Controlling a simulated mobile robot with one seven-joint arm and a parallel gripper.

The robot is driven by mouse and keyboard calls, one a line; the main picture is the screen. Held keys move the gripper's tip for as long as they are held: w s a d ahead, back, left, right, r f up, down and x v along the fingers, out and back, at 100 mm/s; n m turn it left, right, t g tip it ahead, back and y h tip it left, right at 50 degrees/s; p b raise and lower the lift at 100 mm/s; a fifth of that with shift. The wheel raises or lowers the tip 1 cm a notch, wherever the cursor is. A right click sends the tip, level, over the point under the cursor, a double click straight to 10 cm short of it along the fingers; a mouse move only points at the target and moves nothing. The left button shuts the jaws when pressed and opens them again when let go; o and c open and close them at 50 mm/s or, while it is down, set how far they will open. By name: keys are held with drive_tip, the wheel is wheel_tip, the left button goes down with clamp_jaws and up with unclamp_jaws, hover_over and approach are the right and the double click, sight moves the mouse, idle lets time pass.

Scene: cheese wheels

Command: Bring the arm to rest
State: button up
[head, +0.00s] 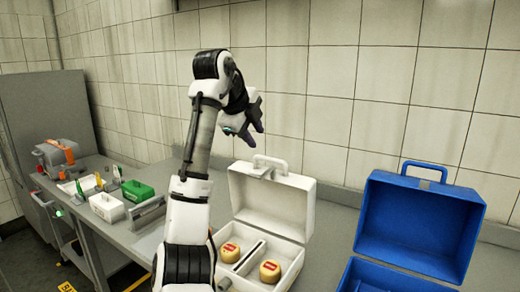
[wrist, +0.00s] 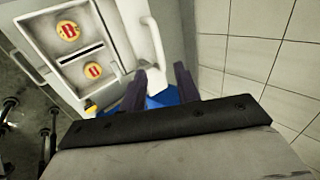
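My arm is raised in the middle of the head view, with my gripper (head: 256,118) in the air above and behind the open white case (head: 262,205). In the wrist view my gripper (wrist: 160,76) has its two dark fingers apart, with nothing held between them. Two yellow cheese wheels with red labels, one on the left (head: 229,253) and one on the right (head: 270,271), sit in the white case on either side of a divider. The wrist view also shows both wheels, the upper (wrist: 67,31) and the lower (wrist: 92,70).
An open blue case (head: 420,222) stands right of the white case. A grey bench (head: 100,232) runs left, holding a white box (head: 106,207), a green box (head: 137,190) and a grey-orange toolbox (head: 57,154). A tiled wall (head: 330,80) stands behind. The air around my gripper looks clear.

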drive_tip(key=shift+s+a+r, duration=0.2)
drive_tip(key=shift+s+r, duration=0.05)
drive_tip(key=shift+r, duration=0.15)
